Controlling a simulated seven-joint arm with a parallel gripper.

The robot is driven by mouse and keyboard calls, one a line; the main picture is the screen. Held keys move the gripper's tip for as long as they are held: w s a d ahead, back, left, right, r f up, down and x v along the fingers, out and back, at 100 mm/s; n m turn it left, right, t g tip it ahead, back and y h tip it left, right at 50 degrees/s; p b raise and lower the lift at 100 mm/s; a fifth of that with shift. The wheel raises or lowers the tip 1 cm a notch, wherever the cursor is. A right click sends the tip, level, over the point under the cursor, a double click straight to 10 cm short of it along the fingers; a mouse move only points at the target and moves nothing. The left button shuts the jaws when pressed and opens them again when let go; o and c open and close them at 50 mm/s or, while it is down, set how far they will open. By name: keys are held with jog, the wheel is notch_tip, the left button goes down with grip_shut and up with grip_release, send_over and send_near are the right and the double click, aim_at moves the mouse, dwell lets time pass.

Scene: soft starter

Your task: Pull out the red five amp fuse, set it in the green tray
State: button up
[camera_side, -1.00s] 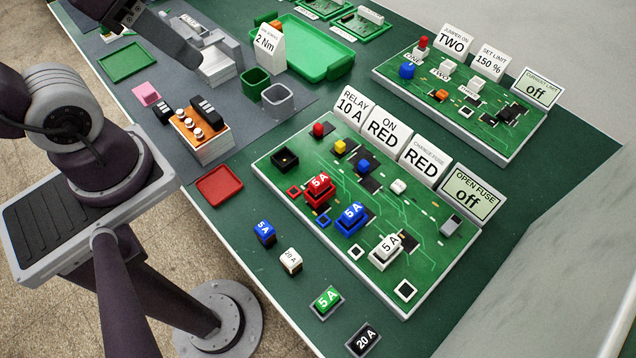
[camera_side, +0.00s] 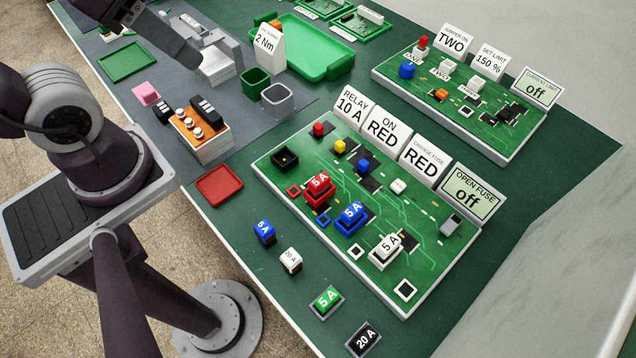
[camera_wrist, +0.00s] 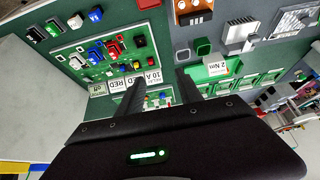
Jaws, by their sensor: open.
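The red 5 A fuse (camera_side: 318,186) sits in its red holder on the near green circuit board, left of a blue 5 A fuse (camera_side: 351,214) and a white one (camera_side: 384,249). It also shows in the wrist view (camera_wrist: 114,48). Two green trays show: a large deep one (camera_side: 330,73) at the back and a small flat one (camera_side: 124,62) at the upper left. My gripper (camera_wrist: 159,76) is open and empty, with both fingers apart, high above the table and away from the red fuse. In the side view its dark body is at the upper left, partly cut off.
Label cards and an "off" display (camera_side: 470,195) stand behind the near board. Loose blue and white fuses (camera_side: 290,260) and holders with green (camera_side: 327,298) and black fuses lie in front. A red tray (camera_side: 220,184) and orange block (camera_side: 200,138) are left of the board.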

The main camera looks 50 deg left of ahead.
jog(key=shift+c, duration=0.2)
jog(key=shift+w+d, duration=0.1)
jog(key=shift+w, duration=0.05)
jog(key=shift+c, duration=0.7)
jog(key=g, duration=0.6)
send_over(320, 179)
notch_tip(320, 179, down, 13)
notch_tip(320, 179, down, 9)
jog(key=shift+r, duration=0.1)
grip_shut()
